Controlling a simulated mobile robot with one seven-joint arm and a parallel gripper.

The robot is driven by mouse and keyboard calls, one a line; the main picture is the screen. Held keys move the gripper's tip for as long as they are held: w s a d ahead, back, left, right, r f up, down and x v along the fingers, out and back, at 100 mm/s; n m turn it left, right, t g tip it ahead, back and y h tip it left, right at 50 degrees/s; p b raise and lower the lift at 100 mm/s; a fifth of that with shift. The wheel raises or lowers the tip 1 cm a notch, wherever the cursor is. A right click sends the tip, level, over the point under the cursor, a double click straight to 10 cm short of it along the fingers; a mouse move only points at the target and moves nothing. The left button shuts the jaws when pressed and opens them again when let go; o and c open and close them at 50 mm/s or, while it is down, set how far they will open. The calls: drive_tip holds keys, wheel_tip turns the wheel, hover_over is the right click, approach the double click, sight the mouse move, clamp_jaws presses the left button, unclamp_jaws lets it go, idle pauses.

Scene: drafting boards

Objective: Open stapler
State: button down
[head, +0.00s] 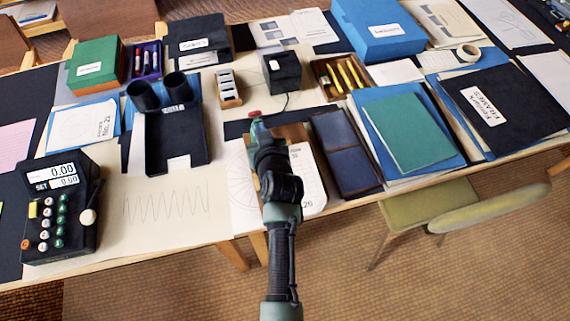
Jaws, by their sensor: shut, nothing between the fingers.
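My gripper (256,118) is at the far end of my arm, over the near-middle part of the table. It is shut and empty, though its fingertips are small and partly hidden by my own wrist. A small red thing (254,113) shows right at its tip. I cannot tell whether it is part of a stapler or whether the gripper touches it. No stapler can be clearly made out; my arm covers part of the table there.
A black box with a cord (283,75) and a slotted wooden block (228,90) stand behind my gripper. A dark blue folder (344,152) lies to the right, a black binocular-topped device (172,135) to the left. A green chair (430,205) stands at the front edge.

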drive_tip(key=shift+w+a+r, duration=0.15)
drive_tip(key=shift+w+r, duration=0.3)
drive_tip(key=shift+w, duration=0.3)
drive_tip(key=shift+w+a+r+b, duration=0.15)
drive_tip(key=shift+w+r, duration=0.05)
drive_tip(key=shift+w, duration=0.2)
drive_tip(key=shift+w+a+r+b, duration=0.1)
drive_tip(key=shift+w+r+b, duration=0.05)
drive_tip(key=shift+w, duration=0.25)
drive_tip(key=shift+w+a+r+b, duration=0.15)
drive_tip(key=shift+w+b, duration=0.1)
drive_tip(key=shift+w, duration=0.25)
drive_tip(key=shift+w+a+b, duration=0.1)
drive_tip(key=shift+w+b, duration=0.15)
drive_tip(key=shift+w, duration=0.2)
drive_tip(key=shift+w+a+b, duration=0.25)
drive_tip(key=shift+w+b, duration=0.5)
drive_tip(key=shift+w, duration=0.2)
